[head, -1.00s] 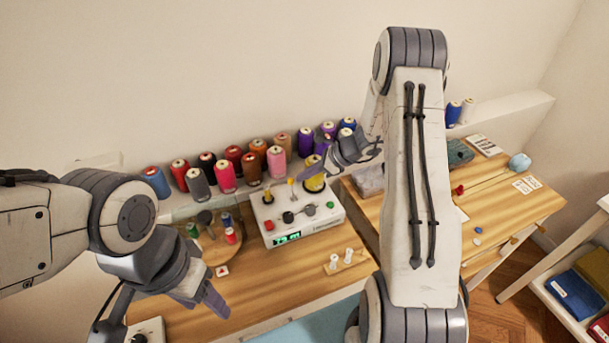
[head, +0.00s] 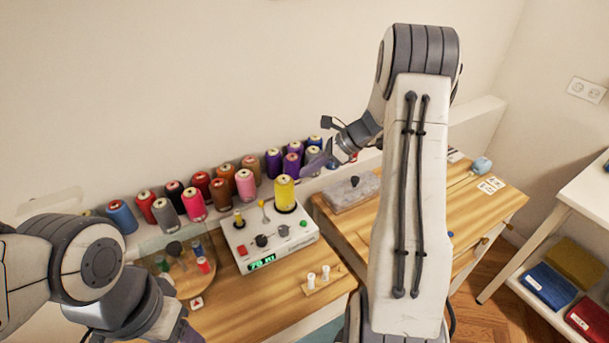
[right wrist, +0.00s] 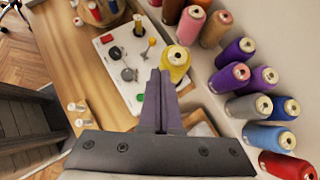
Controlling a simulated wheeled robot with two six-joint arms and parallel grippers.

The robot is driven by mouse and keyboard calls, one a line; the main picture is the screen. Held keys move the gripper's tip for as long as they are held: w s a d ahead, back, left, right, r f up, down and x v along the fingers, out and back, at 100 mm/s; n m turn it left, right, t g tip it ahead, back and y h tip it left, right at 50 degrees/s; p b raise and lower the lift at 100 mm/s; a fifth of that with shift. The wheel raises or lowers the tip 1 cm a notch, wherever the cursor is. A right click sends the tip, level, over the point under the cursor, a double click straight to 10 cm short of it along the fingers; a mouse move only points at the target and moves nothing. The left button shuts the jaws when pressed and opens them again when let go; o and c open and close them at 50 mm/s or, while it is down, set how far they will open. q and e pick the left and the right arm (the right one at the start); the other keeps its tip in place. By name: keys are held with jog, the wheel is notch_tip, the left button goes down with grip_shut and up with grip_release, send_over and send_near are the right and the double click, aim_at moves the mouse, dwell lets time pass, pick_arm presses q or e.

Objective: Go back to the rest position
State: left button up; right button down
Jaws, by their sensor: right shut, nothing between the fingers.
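My right gripper (head: 318,158) is raised in front of the thread spools at the back wall, its purple-grey fingers closed together. In the right wrist view the shut fingers (right wrist: 160,95) hold nothing and appear near a yellow spool (right wrist: 175,62). In the head view the yellow spool (head: 285,192) stands upright on the white control box (head: 270,238), left of the right gripper. My left gripper (head: 185,335) shows only in part at the lower left edge, cut off by the frame, so its fingers cannot be judged.
A row of colored spools (head: 193,203) lines the back of the wooden table (head: 240,310). A small holder with two white spools (head: 320,283) stands in front of the box. A grey block (head: 352,193) lies on the right-hand table. A white shelf (head: 590,200) stands far right.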

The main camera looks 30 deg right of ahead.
dwell(0.4)
jog(key=s+a+r+n+g+h, duration=0.1)
jog(key=s+a+r+n+g, duration=0.1)
jog(key=s+a+n, duration=0.45)
jog(key=s+a+r+n+g, duration=0.1)
jog(key=a+r+n+g, duration=0.15)
jog(key=a, duration=0.65)
jog(key=s+a+r+n+g+h, duration=0.1)
jog(key=s+a+n, duration=0.3)
jog(key=a+n, duration=0.3)
jog(key=s+a+n+h, duration=0.2)
jog(key=s+n, duration=0.6)
jog(key=s, duration=0.1)
jog(key=s+a+r+n+h, duration=0.1)
jog(key=s+a+n+h, duration=0.1)
jog(key=s+n, duration=0.6)
jog(key=shift+s+a+r, duration=0.3)
jog(key=shift+s+a, duration=0.45)
jog(key=shift+s, duration=0.25)
